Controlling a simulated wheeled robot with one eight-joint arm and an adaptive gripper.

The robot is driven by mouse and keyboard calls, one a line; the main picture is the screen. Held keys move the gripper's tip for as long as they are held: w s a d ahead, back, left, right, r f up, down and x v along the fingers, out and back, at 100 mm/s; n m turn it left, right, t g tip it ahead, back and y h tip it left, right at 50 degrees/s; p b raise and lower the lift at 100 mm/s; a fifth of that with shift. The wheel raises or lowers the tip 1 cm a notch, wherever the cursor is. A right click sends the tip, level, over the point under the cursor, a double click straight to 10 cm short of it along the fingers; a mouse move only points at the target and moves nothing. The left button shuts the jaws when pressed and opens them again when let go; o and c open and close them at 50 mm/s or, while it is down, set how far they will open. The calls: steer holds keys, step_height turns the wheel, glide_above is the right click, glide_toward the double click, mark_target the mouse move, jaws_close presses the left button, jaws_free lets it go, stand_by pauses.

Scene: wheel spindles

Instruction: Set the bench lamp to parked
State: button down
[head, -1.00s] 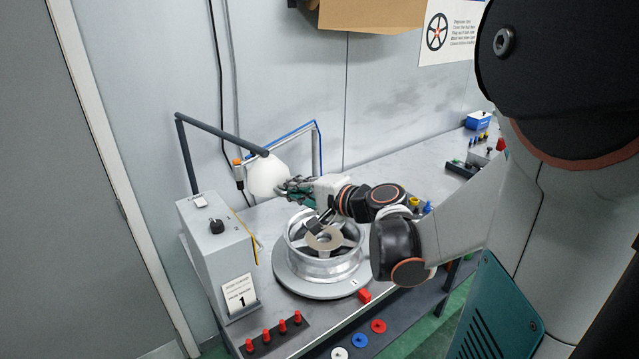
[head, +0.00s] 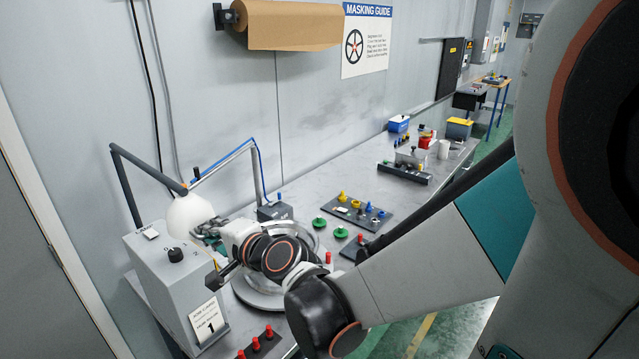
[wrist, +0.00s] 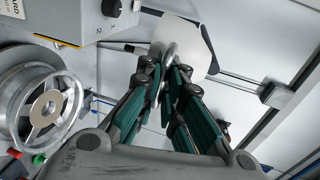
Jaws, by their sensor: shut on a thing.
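The bench lamp has a white rounded shade (head: 188,214) on a dark jointed arm (head: 148,168) that rises behind a grey control box. The shade hangs close to the box's right side, above the bench. In the wrist view the shade (wrist: 186,42) is just beyond my fingers, with a metal loop handle (wrist: 169,62) at its near edge. My gripper (wrist: 165,80) is shut on that loop, its green-padded fingers on both sides. In the head view my gripper (head: 208,230) is at the shade's right, partly hidden by my wrist.
The grey control box (head: 172,280) with a black knob stands left. A silver wheel (wrist: 38,105) lies beside it, mostly hidden by my arm in the head view. Red plugs (head: 256,344) line the front; a plug tray (head: 358,213) is right. A blue-hosed metal frame (head: 256,165) stands behind.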

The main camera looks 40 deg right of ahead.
steer(key=shift+s+a+f, duration=0.2)
steer(key=shift+s+a, duration=0.1)
steer(key=c, duration=1.8)
jaws_free()
steer(key=shift+o, duration=0.2)
steer(key=shift+d+r, duration=0.1)
steer(key=shift+d, duration=0.05)
